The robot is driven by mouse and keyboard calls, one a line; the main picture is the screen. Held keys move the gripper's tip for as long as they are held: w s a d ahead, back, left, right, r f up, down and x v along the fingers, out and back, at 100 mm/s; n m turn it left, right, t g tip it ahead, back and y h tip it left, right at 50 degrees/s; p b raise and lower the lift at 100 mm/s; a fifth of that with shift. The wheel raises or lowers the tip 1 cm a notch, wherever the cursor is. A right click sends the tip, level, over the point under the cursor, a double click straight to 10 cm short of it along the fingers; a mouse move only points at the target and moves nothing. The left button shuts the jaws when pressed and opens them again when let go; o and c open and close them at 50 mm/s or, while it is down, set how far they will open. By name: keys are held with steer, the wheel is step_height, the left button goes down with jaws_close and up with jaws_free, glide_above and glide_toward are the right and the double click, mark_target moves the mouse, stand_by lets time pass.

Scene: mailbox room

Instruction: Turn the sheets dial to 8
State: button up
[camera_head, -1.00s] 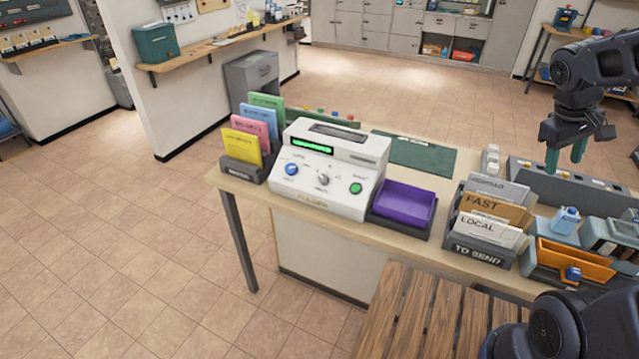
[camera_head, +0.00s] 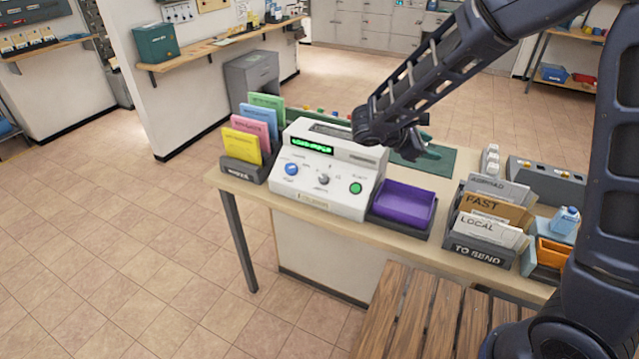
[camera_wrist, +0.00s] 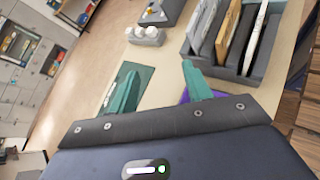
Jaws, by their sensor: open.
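A white machine (camera_head: 310,195) with a green lit display (camera_head: 312,146) stands on the counter in the head view. Its sloped front has a blue dial (camera_head: 292,169) at the left, a grey dial (camera_head: 323,180) in the middle and a green round button (camera_head: 355,188) at the right. The small labels are too blurred to tell which is the sheets dial or its setting. My gripper (camera_head: 430,147) is open and empty, right of the machine, over the dark green mat (camera_head: 443,160), apart from the dials. Its green fingers (camera_wrist: 160,88) stand apart in the wrist view; the dials are out of that view.
A purple tray (camera_head: 405,202) sits right of the machine. A rack of coloured folders (camera_head: 243,172) stands at its left. A letter holder (camera_head: 480,249) with envelopes is farther right. A slatted wooden bench (camera_head: 410,315) is in front. Floor at the left is clear.

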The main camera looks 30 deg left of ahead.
steer(key=s+a+f+n+t+y, duration=0.2)
steer(key=s+a+f+n+t, duration=0.15)
steer(key=a, duration=0.45)
steer(key=s+a+f+n+t+y, duration=0.1)
steer(key=s+a+f+n+t, duration=0.3)
steer(key=a, duration=0.5)
steer(key=n+t+y, duration=0.2)
steer(key=n+y, duration=0.5)
glide_toward(322, 180)
steer(key=w, duration=0.8)
steer(key=shift+w+a+r, duration=0.15)
steer(key=shift+w+a, duration=0.1)
steer(key=shift+c, duration=0.2)
steer(key=c, duration=0.9)
